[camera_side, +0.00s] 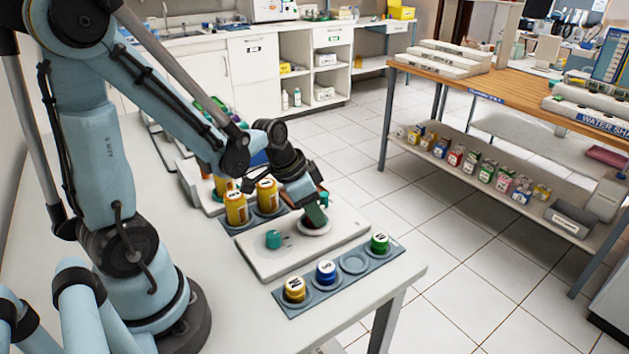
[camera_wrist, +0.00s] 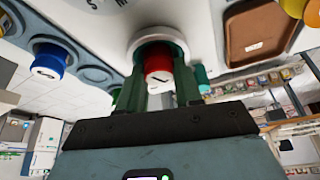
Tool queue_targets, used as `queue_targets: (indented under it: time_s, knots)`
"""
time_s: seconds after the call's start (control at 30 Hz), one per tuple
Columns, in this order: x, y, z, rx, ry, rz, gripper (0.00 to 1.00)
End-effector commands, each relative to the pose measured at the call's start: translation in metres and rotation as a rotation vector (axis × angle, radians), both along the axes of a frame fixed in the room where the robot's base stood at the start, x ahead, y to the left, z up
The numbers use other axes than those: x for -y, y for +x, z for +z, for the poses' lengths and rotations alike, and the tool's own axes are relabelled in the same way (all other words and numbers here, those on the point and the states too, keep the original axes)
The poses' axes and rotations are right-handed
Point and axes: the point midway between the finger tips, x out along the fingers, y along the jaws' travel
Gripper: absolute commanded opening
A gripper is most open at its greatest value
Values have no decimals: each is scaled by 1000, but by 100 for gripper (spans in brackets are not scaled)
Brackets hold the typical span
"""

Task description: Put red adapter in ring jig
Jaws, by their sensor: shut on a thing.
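The red adapter (camera_wrist: 158,66) shows in the wrist view between my gripper's (camera_wrist: 160,85) two green fingers, which are shut on it. Its lower part is at the mouth of the white ring jig (camera_wrist: 145,37). I cannot tell how deep it sits or whether it touches the ring. In the side view my gripper (camera_side: 316,215) points down, slightly tilted, at the ring jig (camera_side: 314,231) on the white base plate (camera_side: 262,262). The fingers hide the red adapter there.
A blue-grey holder (camera_side: 337,287) in front carries a yellow (camera_side: 294,289), a blue (camera_side: 326,272) and a green adapter (camera_side: 380,243), with one empty round seat (camera_side: 354,262). Yellow bottles (camera_side: 236,208) stand behind.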

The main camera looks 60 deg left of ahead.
Motion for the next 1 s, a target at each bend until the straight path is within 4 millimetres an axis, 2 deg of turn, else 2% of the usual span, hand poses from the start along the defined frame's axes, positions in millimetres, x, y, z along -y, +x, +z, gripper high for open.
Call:
queue_targets:
  time_s: [0.4, 0.43, 0.6, 1.0]
  knots:
    - [0, 0, -2, 0, 0, 0, 4]
    - [0, 0, -2, 0, 0, 0, 39]
    - [0, 0, -2, 0, 0, 0, 64]
    - [-1, -1, 2, 0, 0, 1, 64]
